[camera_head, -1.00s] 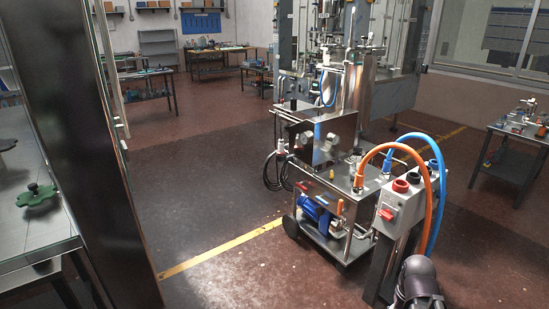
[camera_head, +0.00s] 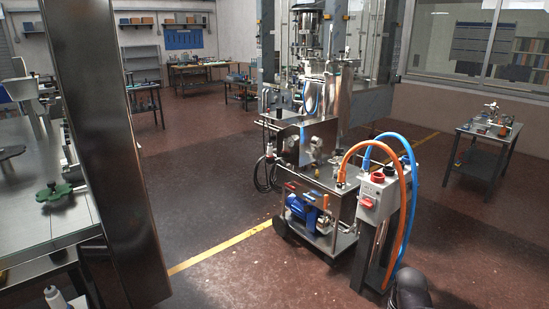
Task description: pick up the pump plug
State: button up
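A black cable (camera_head: 262,175) hangs in loops on the left side of the steel wheeled cart (camera_head: 322,187). A small pale piece (camera_head: 269,149) sits at the top of these loops. It may be the pump plug, but it is too small to tell. The blue pump (camera_head: 302,209) sits on the cart's lower shelf. My gripper is not in view. Only a dark, rounded part of my arm shows at the bottom edge, right of centre.
A grey post with a socket box (camera_head: 370,204) stands right of the cart, with orange (camera_head: 403,215) and blue (camera_head: 414,200) hoses arching over it. A dark pillar (camera_head: 105,150) and a steel bench (camera_head: 30,222) stand at left. The floor between pillar and cart is clear.

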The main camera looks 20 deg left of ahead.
aim_at(269, 156)
jog(key=u, duration=0.55)
jog(key=i, duration=0.7)
jog(key=u, duration=0.6)
jog(key=i, duration=2.3)
jog(key=z, duration=1)
jog(key=i, duration=0.75)
jog(key=z, duration=0.55)
